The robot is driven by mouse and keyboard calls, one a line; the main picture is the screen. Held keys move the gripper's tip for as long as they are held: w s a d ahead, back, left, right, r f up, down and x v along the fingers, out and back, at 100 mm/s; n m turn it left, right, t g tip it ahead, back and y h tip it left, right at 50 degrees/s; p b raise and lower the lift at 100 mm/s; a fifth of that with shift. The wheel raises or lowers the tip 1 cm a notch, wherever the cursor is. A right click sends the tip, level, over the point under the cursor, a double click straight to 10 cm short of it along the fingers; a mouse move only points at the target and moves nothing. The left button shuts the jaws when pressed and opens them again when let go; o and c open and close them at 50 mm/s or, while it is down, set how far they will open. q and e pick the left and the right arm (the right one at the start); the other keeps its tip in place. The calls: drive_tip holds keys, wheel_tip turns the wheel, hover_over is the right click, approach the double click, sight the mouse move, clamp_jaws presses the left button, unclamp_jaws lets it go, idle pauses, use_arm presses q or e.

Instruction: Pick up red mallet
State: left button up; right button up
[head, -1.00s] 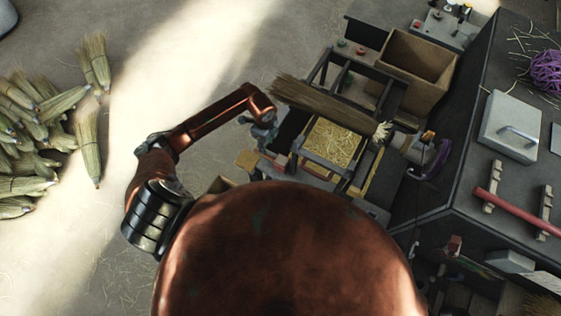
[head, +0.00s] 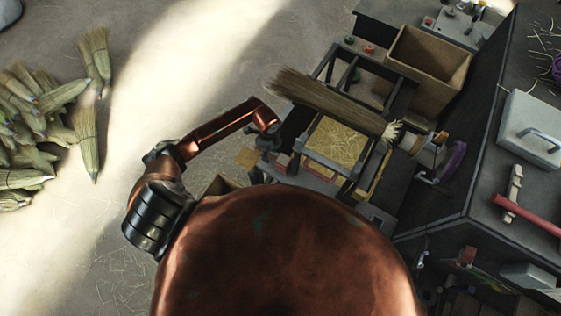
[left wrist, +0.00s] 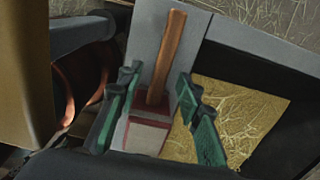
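My right gripper is not in view.
A broom (head: 330,103) lies across the work frame above a straw-filled tray (head: 336,145). A brown bin (head: 430,60) stands behind. A dark bench at right carries a red bar (head: 525,215) and a grey case (head: 530,125). Several brooms (head: 35,115) lie on the floor at left.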

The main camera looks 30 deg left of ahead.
use_arm(q)
drive_tip(key=shift+f, duration=1.4)
drive_tip(key=shift+c, duration=0.3)
clamp_jaws()
